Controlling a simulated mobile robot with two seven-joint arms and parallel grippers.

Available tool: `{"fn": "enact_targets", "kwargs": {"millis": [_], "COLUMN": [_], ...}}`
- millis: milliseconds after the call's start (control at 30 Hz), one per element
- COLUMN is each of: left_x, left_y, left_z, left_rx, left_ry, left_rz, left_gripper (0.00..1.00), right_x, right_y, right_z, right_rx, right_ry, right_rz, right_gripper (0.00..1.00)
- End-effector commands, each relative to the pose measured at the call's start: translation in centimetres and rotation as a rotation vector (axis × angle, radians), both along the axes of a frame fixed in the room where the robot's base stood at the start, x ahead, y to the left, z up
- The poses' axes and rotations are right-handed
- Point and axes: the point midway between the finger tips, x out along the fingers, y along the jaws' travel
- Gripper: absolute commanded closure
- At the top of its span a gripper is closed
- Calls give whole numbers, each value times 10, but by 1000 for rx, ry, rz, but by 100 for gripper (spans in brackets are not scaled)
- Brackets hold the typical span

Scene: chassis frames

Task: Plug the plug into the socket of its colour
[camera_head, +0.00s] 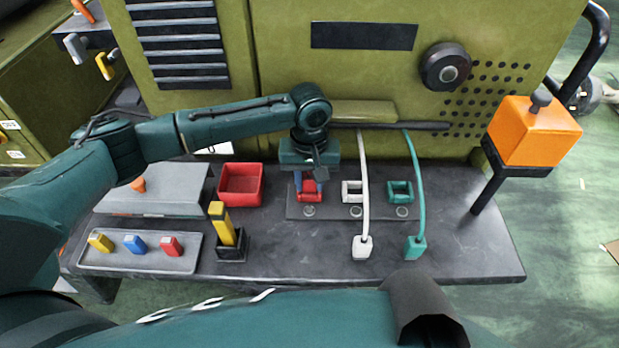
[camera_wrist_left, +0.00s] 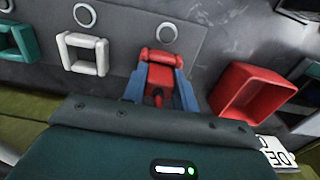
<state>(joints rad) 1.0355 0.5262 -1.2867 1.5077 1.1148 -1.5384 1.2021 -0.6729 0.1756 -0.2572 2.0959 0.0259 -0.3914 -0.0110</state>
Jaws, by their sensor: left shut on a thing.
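My left gripper (camera_head: 310,188) points down over the red socket (camera_head: 318,194) at the left of the dark socket plate. In the left wrist view, its blue fingers (camera_wrist_left: 160,92) are shut on a red plug (camera_wrist_left: 159,77). The plug is at the red socket (camera_wrist_left: 161,54) and lines up with it. The fingers and plug hide much of the socket, so I cannot tell how deep the plug sits. The white socket (camera_head: 345,190) and teal socket (camera_head: 393,190) stand to the right, empty. My right gripper is not in view.
A white plug (camera_head: 362,247) and a teal plug (camera_head: 415,247), with cables, lie at the bench front. Left are a red bin (camera_head: 240,199), a yellow-handled tool (camera_head: 222,224) in a holder and a grey tray (camera_head: 140,263). An orange box (camera_head: 535,135) stands right.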

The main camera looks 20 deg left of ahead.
Motion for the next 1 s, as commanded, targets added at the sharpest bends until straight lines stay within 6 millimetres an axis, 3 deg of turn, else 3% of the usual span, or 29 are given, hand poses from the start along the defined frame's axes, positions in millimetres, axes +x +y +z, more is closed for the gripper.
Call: {"fn": "enact_targets", "kwargs": {"millis": [300, 600, 767, 1000], "left_x": [0, 1, 1, 1], "left_y": [0, 0, 0, 0], "left_z": [-1, 3, 27, 80], "left_rx": [0, 1, -2, -2], "left_ry": [0, -2, -4, -4], "left_rz": [0, 0, 0, 0], "left_gripper": [50, 50, 50, 50], "right_x": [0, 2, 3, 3], "right_y": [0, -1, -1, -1], "right_z": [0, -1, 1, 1], "right_rx": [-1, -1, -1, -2], "right_ry": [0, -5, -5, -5], "right_rz": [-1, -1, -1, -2], "right_gripper": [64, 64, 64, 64]}}
